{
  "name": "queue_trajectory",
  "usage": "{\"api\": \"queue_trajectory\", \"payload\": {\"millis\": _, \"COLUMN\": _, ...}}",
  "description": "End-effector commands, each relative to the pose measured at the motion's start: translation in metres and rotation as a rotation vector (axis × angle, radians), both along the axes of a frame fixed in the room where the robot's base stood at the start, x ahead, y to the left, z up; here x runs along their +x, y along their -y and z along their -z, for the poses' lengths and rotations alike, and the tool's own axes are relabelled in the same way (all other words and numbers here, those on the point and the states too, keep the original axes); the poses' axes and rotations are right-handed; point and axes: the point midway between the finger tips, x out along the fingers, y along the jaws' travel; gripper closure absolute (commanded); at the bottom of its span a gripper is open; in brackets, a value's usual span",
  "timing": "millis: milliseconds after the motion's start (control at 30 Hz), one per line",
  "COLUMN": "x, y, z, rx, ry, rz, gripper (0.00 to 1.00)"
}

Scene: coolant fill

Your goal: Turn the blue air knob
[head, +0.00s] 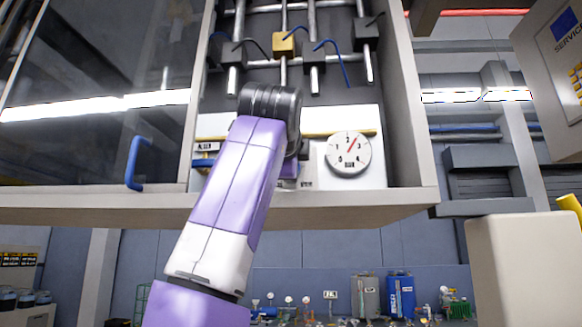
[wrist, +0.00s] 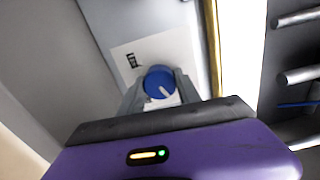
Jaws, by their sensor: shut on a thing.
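The blue air knob (wrist: 157,80) is round with a white pointer mark and sits on a white panel (wrist: 138,55) in the wrist view. My gripper (wrist: 160,90) reaches the knob with one grey finger on each side and is shut on it. The knob's pointer slants toward the lower right in that view. In the head view my purple and white arm covers the knob and most of my gripper.
A round gauge (head: 348,154) marked BAR, with a red needle, is right of my arm. A glass door (head: 95,85) with a blue handle (head: 135,162) is at left. The cabinet ledge (head: 350,203) runs below.

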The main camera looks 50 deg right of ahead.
Motion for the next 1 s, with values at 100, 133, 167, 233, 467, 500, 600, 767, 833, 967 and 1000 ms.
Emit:
{"api": "queue_trajectory", "payload": {"millis": 100, "x": -0.0007, "y": 0.0006, "z": 0.0017, "rx": 0.014, "ry": 0.011, "rz": 0.002, "gripper": 1.00}}
{"api": "queue_trajectory", "payload": {"millis": 133, "x": -0.0006, "y": 0.0006, "z": 0.0018, "rx": 0.015, "ry": 0.012, "rz": 0.002, "gripper": 1.00}}
{"api": "queue_trajectory", "payload": {"millis": 167, "x": -0.0006, "y": 0.0006, "z": 0.0018, "rx": 0.016, "ry": 0.014, "rz": 0.002, "gripper": 1.00}}
{"api": "queue_trajectory", "payload": {"millis": 233, "x": -0.0006, "y": 0.0006, "z": 0.0019, "rx": 0.017, "ry": 0.016, "rz": 0.002, "gripper": 1.00}}
{"api": "queue_trajectory", "payload": {"millis": 467, "x": -0.0007, "y": 0.0008, "z": 0.0021, "rx": 0.018, "ry": 0.015, "rz": 0.003, "gripper": 1.00}}
{"api": "queue_trajectory", "payload": {"millis": 500, "x": -0.0006, "y": 0.0008, "z": 0.0022, "rx": 0.018, "ry": 0.015, "rz": 0.003, "gripper": 1.00}}
{"api": "queue_trajectory", "payload": {"millis": 600, "x": -0.0005, "y": 0.0008, "z": 0.0022, "rx": 0.018, "ry": 0.014, "rz": 0.002, "gripper": 0.47}}
{"api": "queue_trajectory", "payload": {"millis": 767, "x": -0.0003, "y": 0.0005, "z": 0.0015, "rx": 0.016, "ry": 0.015, "rz": 0.002, "gripper": 0.39}}
{"api": "queue_trajectory", "payload": {"millis": 833, "x": -0.0003, "y": 0.0005, "z": 0.0012, "rx": 0.016, "ry": 0.015, "rz": 0.001, "gripper": 0.39}}
{"api": "queue_trajectory", "payload": {"millis": 967, "x": -0.0007, "y": -0.0003, "z": 0.0011, "rx": 0.015, "ry": 0.016, "rz": 0.001, "gripper": 0.39}}
{"api": "queue_trajectory", "payload": {"millis": 1000, "x": -0.0016, "y": -0.0018, "z": 0.0014, "rx": 0.014, "ry": 0.017, "rz": 0.000, "gripper": 0.39}}
